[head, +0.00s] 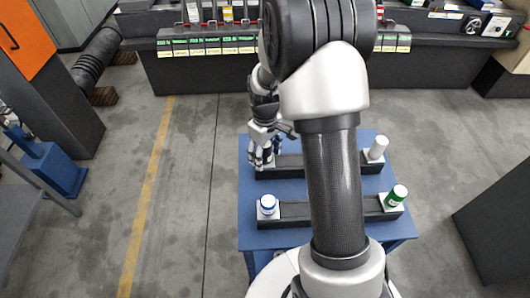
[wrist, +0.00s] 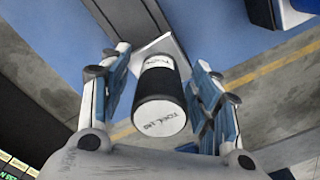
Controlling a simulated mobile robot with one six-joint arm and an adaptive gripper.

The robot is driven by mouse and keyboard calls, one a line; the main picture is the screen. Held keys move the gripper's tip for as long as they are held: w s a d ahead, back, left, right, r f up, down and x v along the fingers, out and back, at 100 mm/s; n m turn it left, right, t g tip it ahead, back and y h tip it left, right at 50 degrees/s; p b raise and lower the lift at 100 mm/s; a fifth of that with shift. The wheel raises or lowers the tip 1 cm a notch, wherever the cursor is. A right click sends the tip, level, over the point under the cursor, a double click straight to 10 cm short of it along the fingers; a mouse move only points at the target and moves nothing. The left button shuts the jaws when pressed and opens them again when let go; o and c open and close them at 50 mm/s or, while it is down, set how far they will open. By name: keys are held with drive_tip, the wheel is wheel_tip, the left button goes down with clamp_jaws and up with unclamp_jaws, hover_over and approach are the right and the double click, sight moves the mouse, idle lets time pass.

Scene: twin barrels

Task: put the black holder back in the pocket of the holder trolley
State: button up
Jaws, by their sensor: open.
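The black holder (wrist: 158,95), a dark cylinder with a white lettered end, shows in the wrist view between the fingers of my gripper (wrist: 160,62). It stands at a white square pocket plate (wrist: 165,47) on the holder trolley; its full seating is hidden. My gripper is open, with a finger on either side of the holder and visible gaps. In the head view my gripper (head: 265,155) is low over the left end of the trolley's back rack (head: 290,172) and mostly hides the holder. The blue trolley (head: 300,237) is partly covered by my arm.
A white holder (head: 378,148) stands at the back rack's right end. The front rack (head: 295,211) carries a blue-and-white holder (head: 268,205) on the left and a green one (head: 396,195) on the right. A dark machine bench (head: 200,72) stands behind. Floor left of the trolley is clear.

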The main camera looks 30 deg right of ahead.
wheel_tip(320, 180, up, 12)
drive_tip(key=shift+r, duration=0.1)
idle(0.5)
drive_tip(key=shift+s+a+r, duration=0.1)
drive_tip(key=s+a+r+m+t, duration=0.1)
drive_tip(key=s+a+r, duration=0.2)
drive_tip(key=s, duration=0.4)
drive_tip(key=s+a+r+m+t, duration=0.2)
drive_tip(key=s+a+r, duration=0.1)
drive_tip(key=s, duration=0.5)
drive_tip(key=s+a+r+m+t, duration=0.1)
drive_tip(key=s+a+r, duration=0.2)
drive_tip(key=s+r, duration=0.2)
drive_tip(key=s, duration=0.3)
drive_tip(key=shift+a+r+m+t, duration=0.15)
drive_tip(key=shift+r+m+t, duration=0.15)
drive_tip(key=shift+r, duration=0.05)
